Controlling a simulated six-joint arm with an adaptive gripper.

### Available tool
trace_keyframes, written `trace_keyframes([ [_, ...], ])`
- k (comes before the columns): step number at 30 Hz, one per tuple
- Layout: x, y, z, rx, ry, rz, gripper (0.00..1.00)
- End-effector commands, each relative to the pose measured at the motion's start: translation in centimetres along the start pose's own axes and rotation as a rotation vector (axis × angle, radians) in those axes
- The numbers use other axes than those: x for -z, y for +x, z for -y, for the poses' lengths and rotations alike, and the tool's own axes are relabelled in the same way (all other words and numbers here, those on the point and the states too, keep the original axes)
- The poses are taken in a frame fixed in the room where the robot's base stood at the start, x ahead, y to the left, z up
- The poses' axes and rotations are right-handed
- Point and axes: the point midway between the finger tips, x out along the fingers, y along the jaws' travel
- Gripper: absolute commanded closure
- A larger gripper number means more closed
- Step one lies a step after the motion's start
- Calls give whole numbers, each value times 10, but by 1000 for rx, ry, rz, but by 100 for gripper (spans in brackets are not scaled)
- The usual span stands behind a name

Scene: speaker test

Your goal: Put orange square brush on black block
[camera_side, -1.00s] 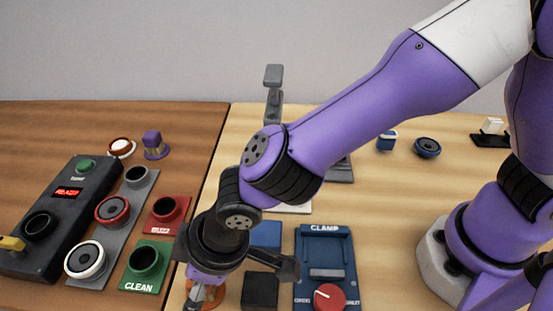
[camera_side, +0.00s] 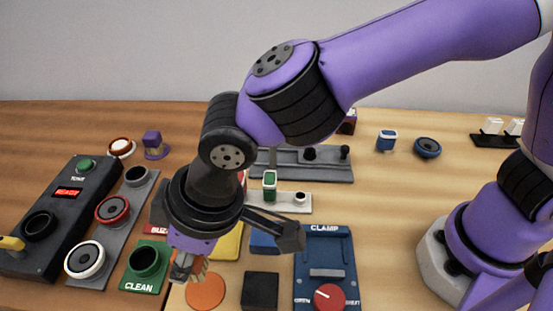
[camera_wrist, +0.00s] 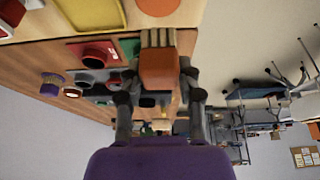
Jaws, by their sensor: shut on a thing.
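My gripper (camera_side: 187,266) is shut on the orange square brush. In the wrist view my gripper (camera_wrist: 160,76) has a finger on each side of the orange square brush (camera_wrist: 158,66), whose tan bristles point away from the palm. In the side view the brush is mostly hidden by my gripper and wrist. It hangs above and left of an orange round pad (camera_side: 205,292), apart from the black block. The black block (camera_side: 261,290) stands right of that pad, with its flat top bare.
The blue clamp panel (camera_side: 325,262) with a red knob is right of the block. A blue block (camera_side: 265,240) and a yellow pad (camera_side: 227,246) lie behind. The green CLEAN holder (camera_side: 146,262) and the dark control box (camera_side: 50,220) are at left.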

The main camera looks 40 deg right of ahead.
Motion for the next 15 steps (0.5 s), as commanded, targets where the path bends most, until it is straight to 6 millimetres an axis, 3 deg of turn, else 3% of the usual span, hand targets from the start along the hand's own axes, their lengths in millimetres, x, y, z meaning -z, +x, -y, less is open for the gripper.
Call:
trace_keyframes([
  [5, 2, -30, -1, 17, -44, 0, 100],
  [9, -23, -52, -3, 69, -179, 3, 100],
  [15, -58, -64, -1, 134, -337, -1, 100],
])
